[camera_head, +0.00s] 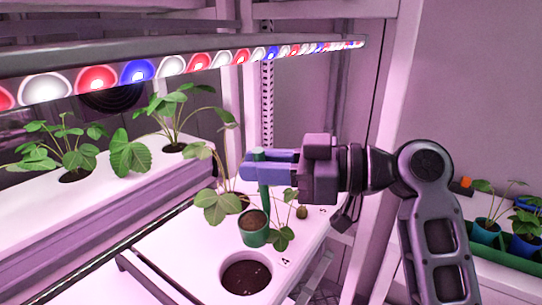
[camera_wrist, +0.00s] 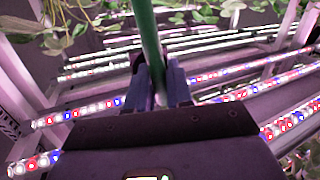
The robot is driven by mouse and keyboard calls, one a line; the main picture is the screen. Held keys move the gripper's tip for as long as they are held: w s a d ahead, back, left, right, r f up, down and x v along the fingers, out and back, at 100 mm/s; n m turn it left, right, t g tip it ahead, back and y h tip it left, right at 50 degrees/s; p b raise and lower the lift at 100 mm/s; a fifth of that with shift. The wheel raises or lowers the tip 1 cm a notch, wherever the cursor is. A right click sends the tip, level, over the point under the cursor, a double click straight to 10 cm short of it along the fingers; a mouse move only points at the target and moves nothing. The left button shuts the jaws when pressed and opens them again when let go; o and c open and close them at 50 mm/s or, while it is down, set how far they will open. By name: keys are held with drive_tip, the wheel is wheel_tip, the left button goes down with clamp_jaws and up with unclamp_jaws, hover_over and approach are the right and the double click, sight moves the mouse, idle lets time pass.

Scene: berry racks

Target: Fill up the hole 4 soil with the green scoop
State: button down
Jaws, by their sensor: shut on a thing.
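My gripper (camera_head: 268,167) is shut on the upright handle of the green scoop (camera_head: 255,236). In the wrist view the green handle (camera_wrist: 147,40) runs up between the two fingers of my gripper (camera_wrist: 160,85). The scoop's cup hangs below the gripper, and brown soil shows in it. The cup is above and just behind hole 4 (camera_head: 247,277) as the head view shows it. Hole 4 is a round opening in the white panel with dark soil inside, and the printed 4 is beside its right rim. The scoop looks roughly upright.
A leafy plant (camera_head: 222,205) stands close left of the scoop, with leaves also behind it. The white panel (camera_head: 180,240) has a dark rail along its left side. An LED bar (camera_head: 200,62) crosses above. Potted seedlings (camera_head: 485,230) stand on a shelf at right.

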drive_tip(key=shift+s+a+n+h+p, duration=0.35)
drive_tip(key=shift+s+a+n+h, duration=0.45)
drive_tip(key=shift+a+n, duration=0.2)
drive_tip(key=s+a+f+n+t+h+b, duration=0.3)
drive_tip(key=s+a+f+n+h+b, duration=0.3)
drive_tip(key=a+f+n+h, duration=0.1)
drive_tip(key=shift+a, duration=0.15)
drive_tip(key=shift+s, duration=0.1)
idle(0.4)
drive_tip(key=shift+r, duration=0.1)
